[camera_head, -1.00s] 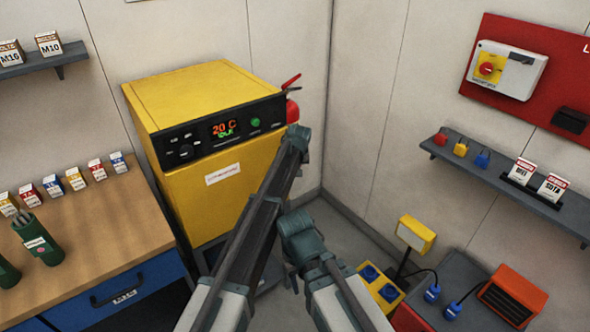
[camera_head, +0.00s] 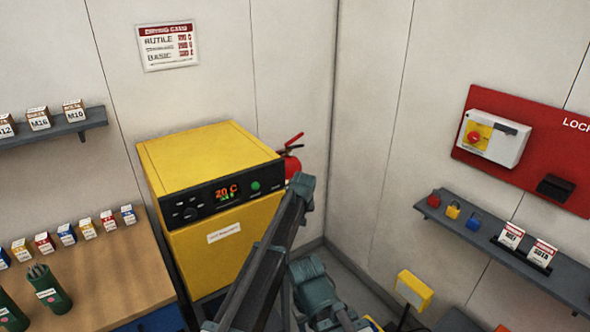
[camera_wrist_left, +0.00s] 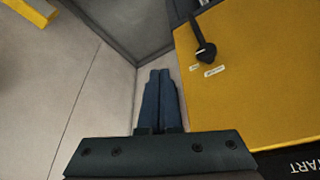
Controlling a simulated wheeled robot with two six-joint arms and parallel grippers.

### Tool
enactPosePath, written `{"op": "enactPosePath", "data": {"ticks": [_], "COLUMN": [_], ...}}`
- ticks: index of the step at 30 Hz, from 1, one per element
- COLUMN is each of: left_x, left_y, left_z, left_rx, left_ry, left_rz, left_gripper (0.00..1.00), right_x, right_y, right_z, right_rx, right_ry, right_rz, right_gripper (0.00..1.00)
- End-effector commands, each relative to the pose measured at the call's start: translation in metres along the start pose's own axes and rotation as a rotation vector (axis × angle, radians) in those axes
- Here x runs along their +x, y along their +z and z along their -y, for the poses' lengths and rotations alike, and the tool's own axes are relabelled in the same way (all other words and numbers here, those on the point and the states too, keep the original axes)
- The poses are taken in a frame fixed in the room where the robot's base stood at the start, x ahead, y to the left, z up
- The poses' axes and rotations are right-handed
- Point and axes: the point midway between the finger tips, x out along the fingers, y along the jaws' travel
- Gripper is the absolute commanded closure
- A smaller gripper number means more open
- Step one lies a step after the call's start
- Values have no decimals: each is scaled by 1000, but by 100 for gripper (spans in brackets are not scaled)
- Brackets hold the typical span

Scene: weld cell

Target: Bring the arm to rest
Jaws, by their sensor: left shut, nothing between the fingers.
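My left gripper (camera_wrist_left: 160,95) shows in the left wrist view with its two blue-grey fingers together and nothing between them. It is beside a yellow panel, seemingly apart from it. My left arm (camera_head: 268,255) rises through the lower middle of the head view, in front of the yellow oven (camera_head: 215,155), but its fingers do not show there. Part of my other arm (camera_head: 316,287) is just to its right, and its gripper is not seen.
The yellow panel (camera_wrist_left: 255,90) in the wrist view carries a dark handle (camera_wrist_left: 205,50). In the head view, a red extinguisher (camera_head: 291,165) is behind the oven. A wooden bench (camera_head: 105,270) is left; a shelf (camera_head: 570,285) and lockout board (camera_head: 545,165) are on the right wall.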

Motion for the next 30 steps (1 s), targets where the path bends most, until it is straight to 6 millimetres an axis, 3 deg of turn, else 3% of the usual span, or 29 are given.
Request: {"op": "enactPosePath", "data": {"ticks": [2, 5, 12, 18, 21, 24, 30], "left_x": [-5, -20, -73, -111, -124, -132, -128], "left_y": [16, 61, 218, 321, 354, 373, 376], "left_z": [6, 22, 80, 120, 133, 141, 132], "left_rx": [11, 46, 193, 299, 334, 356, 421], "left_ry": [-4, -17, -56, -71, -74, -76, -30], "left_rz": [12, 51, 211, 330, 371, 397, 396], "left_gripper": [100, 100, 100, 100, 100, 100, 100], "right_x": [0, -1, -2, -3, -3, -3, 0], "right_y": [0, 0, 0, 0, 0, 0, 0], "right_z": [0, 0, 0, 0, 0, 0, 0], "right_rx": [0, 0, 0, 0, 0, 0, 0], "right_ry": [0, 0, 0, 0, 0, 0, 0], "right_rz": [0, 0, 0, 0, 0, 0, 0], "right_gripper": [50, 50, 50, 50, 50, 50, 50]}}
